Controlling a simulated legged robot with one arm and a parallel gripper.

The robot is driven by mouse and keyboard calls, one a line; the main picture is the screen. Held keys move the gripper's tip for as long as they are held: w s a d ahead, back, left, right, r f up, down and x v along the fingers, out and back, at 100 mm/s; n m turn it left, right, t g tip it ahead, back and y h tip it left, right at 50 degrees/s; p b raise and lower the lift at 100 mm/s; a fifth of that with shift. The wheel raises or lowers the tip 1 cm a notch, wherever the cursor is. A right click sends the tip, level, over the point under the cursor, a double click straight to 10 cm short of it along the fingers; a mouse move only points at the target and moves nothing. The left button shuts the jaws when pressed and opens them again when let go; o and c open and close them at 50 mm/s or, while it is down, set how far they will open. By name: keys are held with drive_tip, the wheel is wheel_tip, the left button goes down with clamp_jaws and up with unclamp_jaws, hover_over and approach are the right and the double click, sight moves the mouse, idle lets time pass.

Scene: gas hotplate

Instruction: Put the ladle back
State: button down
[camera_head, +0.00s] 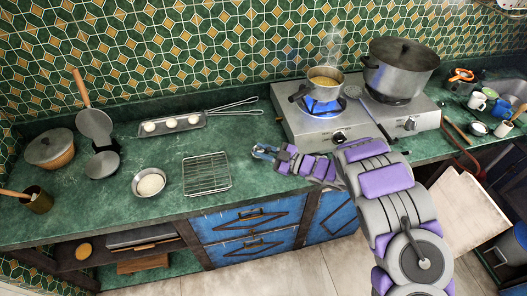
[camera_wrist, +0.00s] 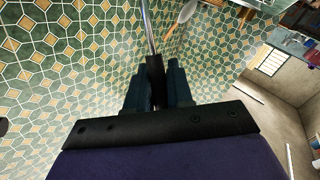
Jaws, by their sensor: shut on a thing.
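My gripper (camera_wrist: 157,85) is shut on the dark handle of the ladle (camera_wrist: 155,68) in the wrist view. A thin metal shaft (camera_wrist: 149,30) runs from the handle to the top edge. The ladle's bowl cannot be made out. In the head view my gripper (camera_head: 262,151) is over the counter's front part, between the wire rack and the hotplate, and points left. The held ladle is not clear there.
A wire rack (camera_head: 207,173) and a bowl of white food (camera_head: 149,183) are to the left. The gas hotplate (camera_head: 308,128) bears a small pot (camera_head: 325,84) over a blue flame and a large lidded pot (camera_head: 401,70). A tray (camera_head: 158,127) and tongs (camera_head: 232,105) lie behind.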

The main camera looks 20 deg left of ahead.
drive_tip(key=c, duration=1)
unclamp_jaws()
drive_tip(key=s+d+p, duration=0.1)
drive_tip(key=d, duration=1.1)
drive_tip(key=shift+s, duration=0.2)
